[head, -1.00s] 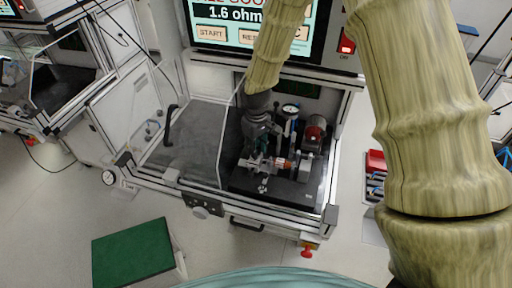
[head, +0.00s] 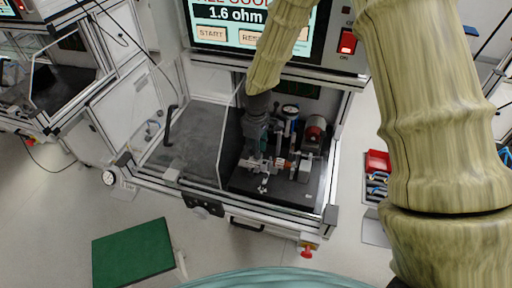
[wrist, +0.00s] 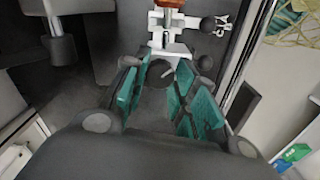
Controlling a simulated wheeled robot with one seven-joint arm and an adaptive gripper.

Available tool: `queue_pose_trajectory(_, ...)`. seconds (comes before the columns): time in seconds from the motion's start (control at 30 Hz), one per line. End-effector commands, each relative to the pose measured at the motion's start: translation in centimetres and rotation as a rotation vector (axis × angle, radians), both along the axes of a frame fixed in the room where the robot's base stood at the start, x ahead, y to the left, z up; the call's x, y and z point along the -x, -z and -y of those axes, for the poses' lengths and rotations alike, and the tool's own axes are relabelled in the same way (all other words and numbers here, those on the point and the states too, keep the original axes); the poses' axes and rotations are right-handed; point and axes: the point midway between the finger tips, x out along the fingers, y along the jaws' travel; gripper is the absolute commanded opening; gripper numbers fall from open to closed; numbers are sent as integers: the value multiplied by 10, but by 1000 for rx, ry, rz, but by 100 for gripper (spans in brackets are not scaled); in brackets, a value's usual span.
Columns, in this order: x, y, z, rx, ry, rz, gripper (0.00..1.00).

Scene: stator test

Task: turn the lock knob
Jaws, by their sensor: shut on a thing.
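A dark round knob (wrist: 160,74) with a pale pointer line shows between the teal finger pads in the wrist view. I take it for the lock knob. My gripper (wrist: 158,82) is shut on it, with one pad on each side. In the head view my gripper (head: 258,147) reaches down into the test bench, over the left part of the metal fixture (head: 282,164). The knob is hidden behind the fingers there.
A dark base plate (head: 275,187) carries the fixture, a gauge (head: 290,110) and a red-ended motor (head: 316,125). A clear panel edge and the bench frame lie left of my gripper. A screen (head: 250,25) stands above. A green step (head: 133,253) is on the floor.

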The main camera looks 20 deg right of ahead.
Motion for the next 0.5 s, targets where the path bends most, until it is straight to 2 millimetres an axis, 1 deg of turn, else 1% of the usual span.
queue_pose_trajectory(0.1, -2, -1, 0, 1, 1, 4, 3)
queue_pose_trajectory(0.13, -2, -1, 0, 1, 1, 4, 29)
queue_pose_trajectory(0.23, -2, -1, 0, 0, 1, 3, 47)
queue_pose_trajectory(0.27, -1, -1, 0, 0, 1, 3, 50)
queue_pose_trajectory(0.5, -1, 0, 0, 0, 1, 1, 50)
